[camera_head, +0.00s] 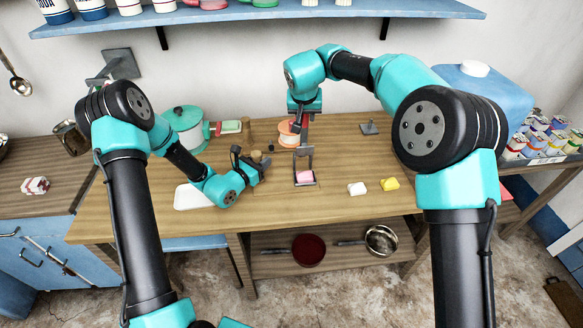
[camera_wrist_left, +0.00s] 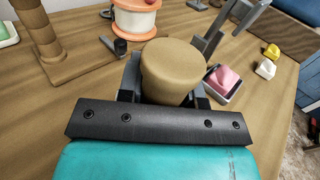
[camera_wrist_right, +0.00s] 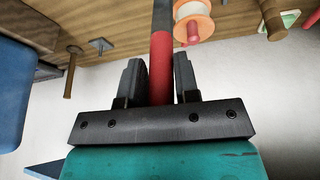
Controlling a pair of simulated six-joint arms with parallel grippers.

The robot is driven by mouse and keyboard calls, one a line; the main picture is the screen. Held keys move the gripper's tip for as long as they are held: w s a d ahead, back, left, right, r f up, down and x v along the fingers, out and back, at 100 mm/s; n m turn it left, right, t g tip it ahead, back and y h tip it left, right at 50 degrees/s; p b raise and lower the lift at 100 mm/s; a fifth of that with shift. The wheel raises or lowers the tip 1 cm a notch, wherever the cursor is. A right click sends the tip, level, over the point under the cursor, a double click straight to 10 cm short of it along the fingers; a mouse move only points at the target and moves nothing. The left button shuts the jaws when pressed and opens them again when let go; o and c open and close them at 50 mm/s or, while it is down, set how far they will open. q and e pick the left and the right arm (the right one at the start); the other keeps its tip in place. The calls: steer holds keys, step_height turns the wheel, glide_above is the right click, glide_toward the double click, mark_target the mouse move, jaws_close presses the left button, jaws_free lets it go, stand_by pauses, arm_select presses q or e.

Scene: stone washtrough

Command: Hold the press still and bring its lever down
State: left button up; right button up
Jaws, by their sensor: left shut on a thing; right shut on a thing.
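The grey press (camera_head: 305,181) stands on the table with a pink block (camera_head: 305,176) in it, which also shows in the left wrist view (camera_wrist_left: 224,78). Its lever stands up, with a red grip (camera_wrist_right: 160,65) at its end. My left gripper (camera_head: 258,166) is shut on a tan round post (camera_wrist_left: 172,65) beside the press. Whether the post joins the press is hidden by the gripper. My right gripper (camera_wrist_right: 160,85) is shut on the red grip, above the press in the head view (camera_head: 304,112).
An orange-and-white spool (camera_head: 289,133) stands just behind the press. White (camera_head: 357,188) and yellow (camera_head: 390,184) blocks lie to its right. A white tray (camera_head: 192,197) and a teal-lidded pot (camera_head: 185,125) are on the left. The table front right is clear.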

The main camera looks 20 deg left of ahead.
steer(key=shift+d+f, duration=0.15)
steer(key=shift+s+d+f, duration=0.15)
steer(key=shift+s+d, duration=0.1)
steer(key=shift+s, duration=0.25)
steer(key=shift+s+d+f, duration=0.1)
steer(key=shift+s+d, duration=0.1)
steer(key=shift+s, duration=0.25)
steer(key=shift+s+d+f, duration=0.15)
steer(key=shift+s, duration=0.1)
